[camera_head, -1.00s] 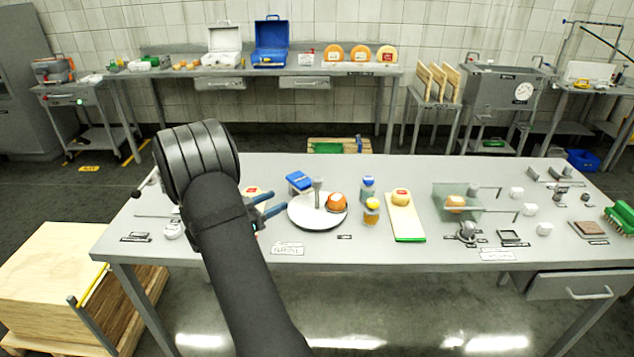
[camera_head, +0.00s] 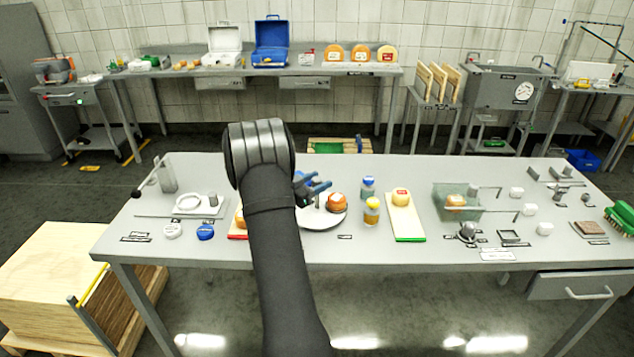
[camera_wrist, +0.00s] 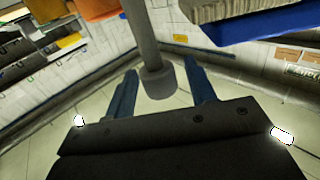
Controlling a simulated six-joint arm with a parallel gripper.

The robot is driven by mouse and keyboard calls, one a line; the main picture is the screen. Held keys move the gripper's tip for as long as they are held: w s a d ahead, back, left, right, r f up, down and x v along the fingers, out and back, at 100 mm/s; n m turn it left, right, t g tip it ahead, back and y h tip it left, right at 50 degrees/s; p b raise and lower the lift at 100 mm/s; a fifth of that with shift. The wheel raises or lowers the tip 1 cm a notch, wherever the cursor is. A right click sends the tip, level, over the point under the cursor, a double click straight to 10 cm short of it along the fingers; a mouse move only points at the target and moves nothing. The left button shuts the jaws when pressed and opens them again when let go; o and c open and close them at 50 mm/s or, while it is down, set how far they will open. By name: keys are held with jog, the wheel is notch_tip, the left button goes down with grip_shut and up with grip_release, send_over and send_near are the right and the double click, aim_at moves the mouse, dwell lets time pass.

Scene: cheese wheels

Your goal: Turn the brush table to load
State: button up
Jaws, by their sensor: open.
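The brush table (camera_head: 316,223) is a round white turntable on the bench, partly hidden by my arm in the head view. An orange cheese wheel (camera_head: 337,201) sits on its right side. My gripper (camera_head: 313,188) is over the table at its upright grey post. In the wrist view the fingers (camera_wrist: 160,84) are open, with the grey post (camera_wrist: 145,38) showing between them. Contact with the post cannot be told. A blue-and-grey block (camera_wrist: 262,28), seemingly the brush, shows at upper right there; my arm and gripper hide it in the head view.
Two bottles, blue-capped (camera_head: 368,187) and yellow-capped (camera_head: 371,212), stand just right of the brush table. A green-edged board (camera_head: 407,222) with a cheese is further right. A red-edged board (camera_head: 237,232) lies left of my arm.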

grip_shut()
jog(key=shift+m+g+h, duration=0.7)
jog(key=shift+m+g, duration=0.1)
jog(key=shift+g, duration=0.2)
grip_release()
jog(key=shift+a, duration=0.1)
jog(key=v, duration=0.7)
jog(key=shift+s+a, duration=0.15)
